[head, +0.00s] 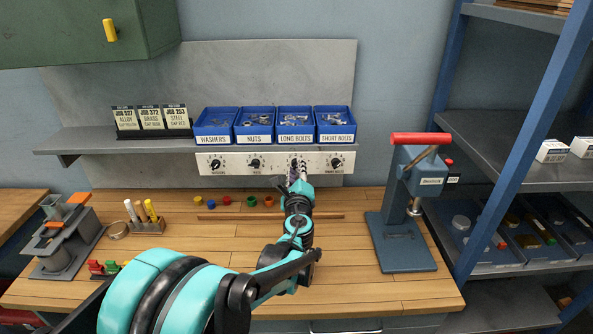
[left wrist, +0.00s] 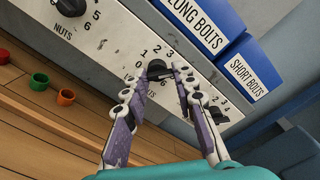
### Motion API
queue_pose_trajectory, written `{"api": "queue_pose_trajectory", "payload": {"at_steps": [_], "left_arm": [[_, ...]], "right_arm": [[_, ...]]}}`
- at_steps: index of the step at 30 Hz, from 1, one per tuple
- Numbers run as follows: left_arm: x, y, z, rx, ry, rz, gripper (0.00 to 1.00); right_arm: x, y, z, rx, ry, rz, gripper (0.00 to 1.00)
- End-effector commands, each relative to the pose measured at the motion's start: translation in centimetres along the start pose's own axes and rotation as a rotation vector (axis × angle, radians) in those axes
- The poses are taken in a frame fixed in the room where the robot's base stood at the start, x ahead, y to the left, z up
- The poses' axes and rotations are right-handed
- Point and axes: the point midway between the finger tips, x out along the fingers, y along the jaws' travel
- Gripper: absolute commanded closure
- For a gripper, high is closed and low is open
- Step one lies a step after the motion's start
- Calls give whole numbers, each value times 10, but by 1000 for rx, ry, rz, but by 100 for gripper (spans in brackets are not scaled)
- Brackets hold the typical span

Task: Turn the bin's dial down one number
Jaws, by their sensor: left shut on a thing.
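A pale panel (head: 228,169) below the bins carries a row of black dials. The long bolts dial (left wrist: 157,67) is the one under the long bolts bin (head: 295,119); numbers 0 to 3 show around it in the left wrist view, and which one it points at is unclear. My left gripper (head: 296,172) reaches up to the panel. In the left wrist view its two purple fingers (left wrist: 158,76) stand on either side of this dial, shut on it. In the head view the fingers partly cover the dial. My right gripper is not in view.
The nuts dial (head: 255,163) is to the left and the short bolts dial (head: 337,163) close by on the right. Several small coloured caps (head: 227,201) lie on the bench below. A press with a red handle (head: 421,139) stands at the right.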

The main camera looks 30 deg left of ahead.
Motion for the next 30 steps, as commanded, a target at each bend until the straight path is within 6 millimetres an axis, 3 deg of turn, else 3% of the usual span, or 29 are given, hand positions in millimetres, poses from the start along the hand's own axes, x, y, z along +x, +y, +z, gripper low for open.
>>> {"api": "queue_pose_trajectory", "payload": {"at_steps": [18, 30], "left_arm": [[0, 1, 2, -446, -1, 0, 100], [0, 2, 2, -623, -1, 1, 100]], "right_arm": [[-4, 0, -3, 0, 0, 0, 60], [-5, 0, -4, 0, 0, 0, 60]]}}
